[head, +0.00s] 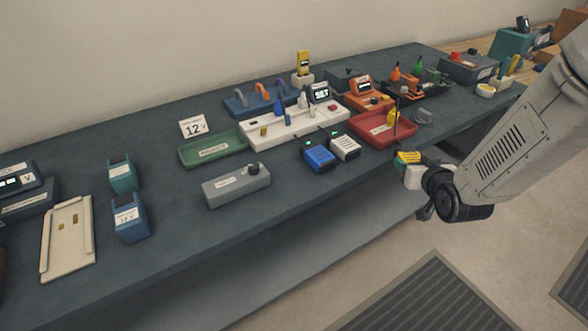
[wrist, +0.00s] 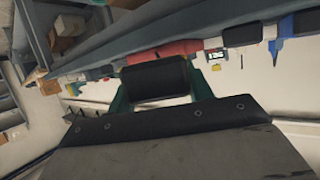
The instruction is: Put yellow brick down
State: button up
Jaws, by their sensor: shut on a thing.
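The yellow brick (head: 408,157) shows at the end of my gripper (head: 413,174) in the head view, just off the front edge of the table, near the red tray. My gripper is shut on it and holds it out in the air. In the wrist view, a dark block shape (wrist: 157,76) sits between my green fingers; I cannot tell which face of the brick this is. A blue brick (head: 319,157) and a white brick (head: 345,146) stand side by side on the table, to the left of my gripper.
The dark table (head: 290,190) carries a red tray (head: 382,142) with a yellow bottle, a green tray (head: 212,149), a white board (head: 270,137) and a grey box (head: 236,186). The floor below my gripper is open.

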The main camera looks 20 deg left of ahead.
jog(key=s+a+r+n+g+y, duration=0.2)
jog(key=s+a+n+y, duration=0.3)
jog(key=s+a, duration=0.5)
jog(key=a+g, duration=0.1)
jog(key=a, duration=0.2)
jog(key=shift+s+a+r+n+g+y, duration=0.25)
jog(key=shift+s+n+g+y, duration=0.05)
jog(key=shift+s+n+g, duration=0.1)
send_over(292, 176)
jog(key=d, duration=0.2)
jog(key=shift+s+f, duration=0.15)
jog(key=shift+f, duration=0.55)
jog(key=shift+a, duration=0.75)
jog(key=shift+a+f, duration=0.25)
jog(key=shift+f, duration=1.4)
jog(key=shift+f, duration=0.15)
